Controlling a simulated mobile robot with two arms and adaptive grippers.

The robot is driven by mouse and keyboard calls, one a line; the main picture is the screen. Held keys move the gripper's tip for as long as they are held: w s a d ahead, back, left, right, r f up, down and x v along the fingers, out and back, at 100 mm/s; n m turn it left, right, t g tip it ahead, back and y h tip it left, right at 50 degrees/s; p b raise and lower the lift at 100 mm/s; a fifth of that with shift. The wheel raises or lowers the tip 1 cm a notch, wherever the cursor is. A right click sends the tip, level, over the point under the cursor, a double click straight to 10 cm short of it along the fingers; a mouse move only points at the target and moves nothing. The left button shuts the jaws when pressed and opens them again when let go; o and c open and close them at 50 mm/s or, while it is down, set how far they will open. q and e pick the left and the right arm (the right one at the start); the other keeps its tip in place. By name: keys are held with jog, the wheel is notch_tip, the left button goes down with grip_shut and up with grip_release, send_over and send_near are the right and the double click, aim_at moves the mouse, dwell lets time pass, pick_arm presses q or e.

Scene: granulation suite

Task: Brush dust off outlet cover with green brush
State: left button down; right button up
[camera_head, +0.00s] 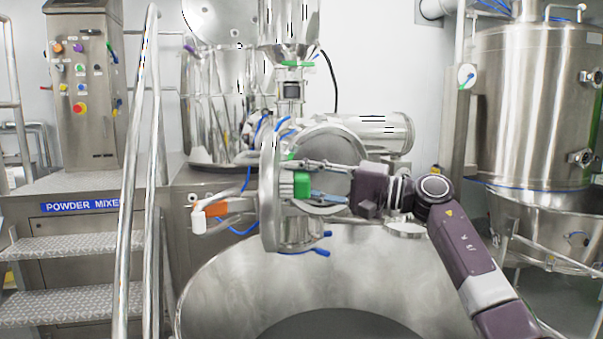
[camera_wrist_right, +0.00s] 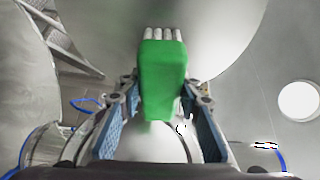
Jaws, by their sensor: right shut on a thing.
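My right gripper (camera_head: 310,183) is shut on the green brush (camera_head: 301,185), in front of the mixer's outlet. In the right wrist view the green brush (camera_wrist_right: 162,80) sits between the blue finger pads, its pale bristles pointing away from the gripper. A round grey metal face (camera_head: 345,150), which looks like the outlet cover, lies behind the gripper and is partly hidden by it. A large smooth grey surface fills the wrist view beyond the bristles; I cannot tell whether they touch it. No dust can be made out. My left gripper is not in view.
A thick metal ring (camera_head: 268,190) stands edge-on just left of the brush. A white-ended handle with an orange part (camera_head: 213,210) juts out left of it. A wide steel bowl (camera_head: 220,290) lies below. Handrails (camera_head: 140,170) and steps stand left, a steel tank (camera_head: 530,110) right.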

dwell(0.3)
jog(key=shift+w+d+f, duration=0.1)
jog(key=shift+w+d, duration=0.1)
jog(key=shift+d, duration=0.5)
jog(key=shift+w+d, duration=0.1)
jog(key=shift+d, duration=2.05)
jog(key=d, duration=0.3)
jog(key=shift+w+p, duration=0.15)
jog(key=shift+p, duration=0.15)
